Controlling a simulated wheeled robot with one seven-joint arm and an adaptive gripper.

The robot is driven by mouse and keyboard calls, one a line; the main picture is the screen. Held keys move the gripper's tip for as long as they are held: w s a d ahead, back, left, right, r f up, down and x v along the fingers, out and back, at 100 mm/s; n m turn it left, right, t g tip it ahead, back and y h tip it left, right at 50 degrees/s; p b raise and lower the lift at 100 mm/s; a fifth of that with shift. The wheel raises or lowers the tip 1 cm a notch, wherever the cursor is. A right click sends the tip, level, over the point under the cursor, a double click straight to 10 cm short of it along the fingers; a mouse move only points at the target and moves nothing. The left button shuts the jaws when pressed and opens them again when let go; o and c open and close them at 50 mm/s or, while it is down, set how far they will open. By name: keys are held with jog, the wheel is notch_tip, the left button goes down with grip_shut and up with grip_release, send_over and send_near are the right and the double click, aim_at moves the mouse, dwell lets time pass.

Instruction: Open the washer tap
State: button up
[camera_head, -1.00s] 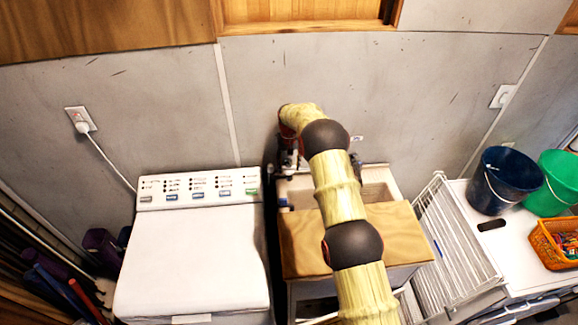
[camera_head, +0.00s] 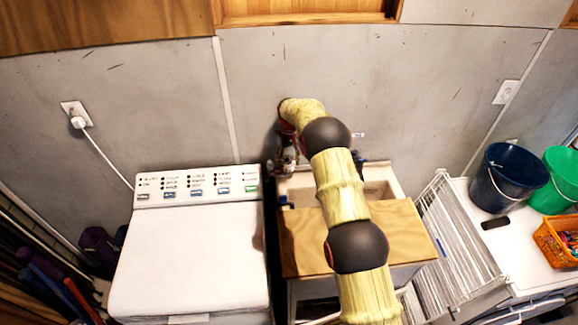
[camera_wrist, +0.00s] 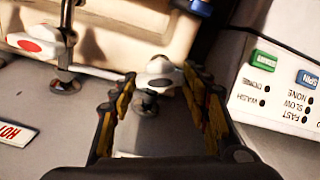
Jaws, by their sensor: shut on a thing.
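A tap with a rounded white handle (camera_wrist: 158,70) shows in the wrist view, mounted on the grey wall. The tap itself cannot be made out there.
Another tap with a red-marked white handle (camera_wrist: 35,44) stands left in the wrist view, near a HOT label (camera_wrist: 16,137). The white washer (camera_head: 190,260) stands left of the sink (camera_head: 378,190). A wooden board (camera_head: 300,240) covers the sink's front. A drying rack (camera_head: 455,240) stands right.

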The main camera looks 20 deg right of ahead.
jog(key=n+b, duration=0.1)
jog(key=n, duration=0.2)
jog(key=shift+n+b, duration=0.4)
jog(key=n+b, duration=0.1)
jog(key=n, duration=0.2)
jog(key=shift+n, duration=0.3)
jog(key=n+b, duration=0.1)
jog(key=n, duration=0.3)
jog(key=shift+r+n, duration=0.1)
jog(key=shift+n, duration=1.1)
jog(key=o, duration=1.2)
jog(key=shift+c, duration=0.2)
notch_tip(320, 180, up, 12)
